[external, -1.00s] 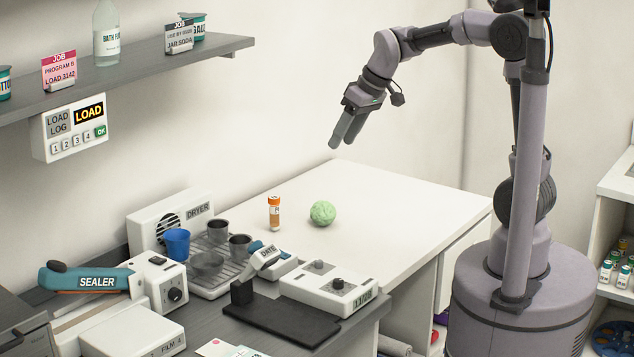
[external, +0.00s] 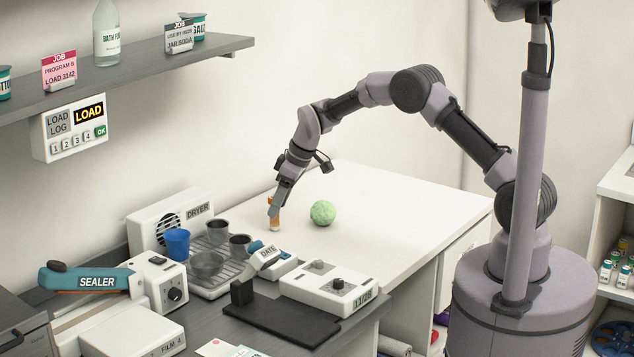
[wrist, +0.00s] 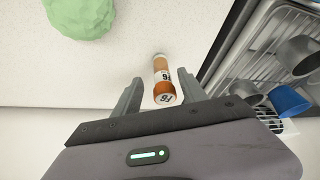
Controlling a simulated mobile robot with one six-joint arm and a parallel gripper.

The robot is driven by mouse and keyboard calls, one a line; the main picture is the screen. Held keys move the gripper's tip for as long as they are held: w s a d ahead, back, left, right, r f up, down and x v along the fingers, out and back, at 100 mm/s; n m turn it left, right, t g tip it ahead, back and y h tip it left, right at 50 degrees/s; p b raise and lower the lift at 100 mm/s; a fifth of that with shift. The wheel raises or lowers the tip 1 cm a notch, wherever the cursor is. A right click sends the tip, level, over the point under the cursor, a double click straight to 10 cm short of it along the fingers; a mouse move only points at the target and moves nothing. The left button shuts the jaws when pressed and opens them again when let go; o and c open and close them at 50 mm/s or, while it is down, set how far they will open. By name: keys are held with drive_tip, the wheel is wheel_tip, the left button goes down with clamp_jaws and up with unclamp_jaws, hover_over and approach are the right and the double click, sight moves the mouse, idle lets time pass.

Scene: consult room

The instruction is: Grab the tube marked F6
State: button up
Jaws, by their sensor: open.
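An amber tube with an orange cap and a white label (wrist: 161,78) stands on the white counter. The cap mark shows upside down in the wrist view and looks like F6 or similar, too small to read surely. In the external view the tube (external: 275,226) is mostly hidden behind my gripper. My gripper (external: 273,215) has come down at the tube from above. In the wrist view its two open fingers (wrist: 160,95) stand one on each side of the tube, with gaps visible, so it is around the tube without gripping it.
A green crumpled ball (external: 323,213) lies right of the tube; it also shows in the wrist view (wrist: 80,16). A wire rack (external: 222,272) with cups, a blue cup (external: 177,243) and the dryer (external: 160,225) stand to the left. The counter's right part (external: 420,205) is clear.

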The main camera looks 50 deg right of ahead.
sight(270, 227)
drive_tip(key=x, duration=0.1)
drive_tip(key=b+x, duration=0.1)
drive_tip(key=x, duration=0.2)
drive_tip(key=shift+s+a+f, duration=0.15)
drive_tip(key=shift+s+f, duration=0.05)
drive_tip(key=shift+f, duration=0.25)
drive_tip(key=shift+r, duration=0.15)
clamp_jaws()
